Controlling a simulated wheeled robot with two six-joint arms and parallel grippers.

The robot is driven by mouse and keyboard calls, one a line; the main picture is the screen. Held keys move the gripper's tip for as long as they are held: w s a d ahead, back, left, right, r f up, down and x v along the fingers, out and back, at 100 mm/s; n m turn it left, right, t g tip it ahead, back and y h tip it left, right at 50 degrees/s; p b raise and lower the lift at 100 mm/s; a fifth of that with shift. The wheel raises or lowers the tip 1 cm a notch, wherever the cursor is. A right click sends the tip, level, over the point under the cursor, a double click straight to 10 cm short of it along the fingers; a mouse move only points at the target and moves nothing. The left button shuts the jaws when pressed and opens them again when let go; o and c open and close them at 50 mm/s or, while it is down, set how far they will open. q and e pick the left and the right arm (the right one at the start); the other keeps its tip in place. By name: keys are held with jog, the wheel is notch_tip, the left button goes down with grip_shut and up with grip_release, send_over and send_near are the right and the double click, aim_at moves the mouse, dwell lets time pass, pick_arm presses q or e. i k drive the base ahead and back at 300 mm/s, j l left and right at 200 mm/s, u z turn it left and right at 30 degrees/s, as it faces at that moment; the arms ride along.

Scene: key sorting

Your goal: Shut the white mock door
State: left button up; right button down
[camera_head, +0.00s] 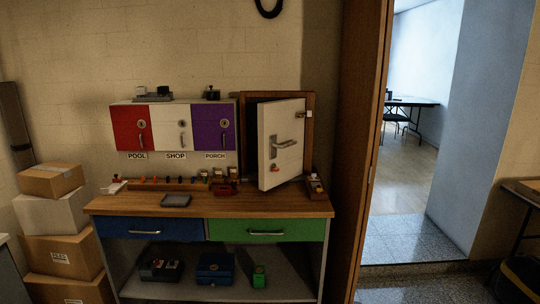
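The white mock door (281,146) stands ajar in its brown wooden frame (310,104) at the right end of the workbench. It is hinged on the right, and its free left edge swings out toward me over the bench top. It carries a metal lever handle (287,144), with a small red item (275,168) low on its face. A dark gap shows between the door's left edge and the frame. Neither of my grippers is in view.
The bench top (220,202) holds a dark tray (176,200), a red item (225,189) and a row of small coloured things. Red, white and purple cabinets (210,127) hang left of the door. Cardboard boxes (62,220) stand left. A doorway opens at right.

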aim_at(278, 123)
jog(key=i+u, duration=0.1)
jog(key=i, duration=0.85)
jog(key=i+l+u, duration=0.1)
jog(key=i, duration=0.8)
jog(key=i+l+u, duration=0.15)
jog(key=u, duration=0.2)
jog(key=i+l, duration=0.05)
jog(key=i, duration=0.05)
